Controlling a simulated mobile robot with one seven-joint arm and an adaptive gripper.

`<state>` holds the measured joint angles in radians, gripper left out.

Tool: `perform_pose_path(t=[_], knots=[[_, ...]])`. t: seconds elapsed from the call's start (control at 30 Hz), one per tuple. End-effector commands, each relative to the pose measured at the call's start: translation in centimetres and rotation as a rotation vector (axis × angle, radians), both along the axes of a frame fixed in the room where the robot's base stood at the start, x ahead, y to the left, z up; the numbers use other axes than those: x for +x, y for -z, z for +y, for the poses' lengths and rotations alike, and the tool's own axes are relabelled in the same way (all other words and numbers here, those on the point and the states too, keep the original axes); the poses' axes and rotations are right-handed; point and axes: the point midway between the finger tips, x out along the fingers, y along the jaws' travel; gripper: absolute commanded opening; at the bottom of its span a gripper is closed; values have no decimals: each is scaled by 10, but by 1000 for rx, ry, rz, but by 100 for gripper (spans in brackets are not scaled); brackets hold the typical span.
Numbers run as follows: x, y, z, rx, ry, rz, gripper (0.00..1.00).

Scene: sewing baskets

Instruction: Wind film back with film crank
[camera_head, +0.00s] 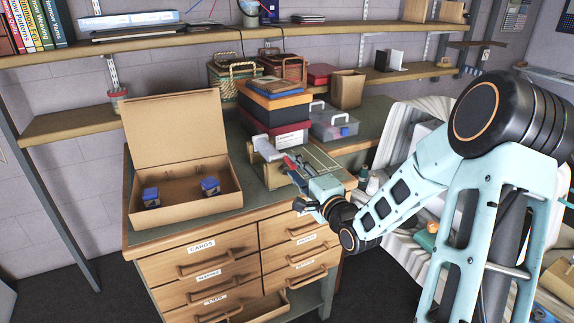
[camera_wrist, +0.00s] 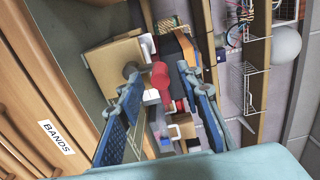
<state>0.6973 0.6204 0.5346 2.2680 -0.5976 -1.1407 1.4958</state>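I take the small device on the cabinet top as the film crank; it shows a pale grey upright plate (camera_head: 267,149) in the head view. In the wrist view, a red rounded knob (camera_wrist: 160,76) and a dark round part (camera_wrist: 130,70) stand in front of a tan block (camera_wrist: 113,62). My gripper (camera_head: 297,169) is beside the device, over the cabinet's right part. In the wrist view its two blue fingers (camera_wrist: 158,84) are apart, with the red knob showing between their tips. Contact cannot be told. I cannot make out any film; the fingers hide part of the device.
An open cardboard box (camera_head: 185,222) with two blue-topped items stands left on the cabinet (camera_head: 190,241). Stacked boxes (camera_head: 275,112) and a clear case (camera_head: 334,125) stand behind the device. Shelves (camera_head: 180,40) run along the wall. A lower drawer (camera_head: 268,305) is partly open.

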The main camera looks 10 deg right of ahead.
Motion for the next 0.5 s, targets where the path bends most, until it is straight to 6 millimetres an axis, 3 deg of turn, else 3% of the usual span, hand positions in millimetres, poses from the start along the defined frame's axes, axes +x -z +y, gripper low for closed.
perform_pose_path(t=[0.5], knots=[[-49, -1, -17, 0, 2, 2, 33]])
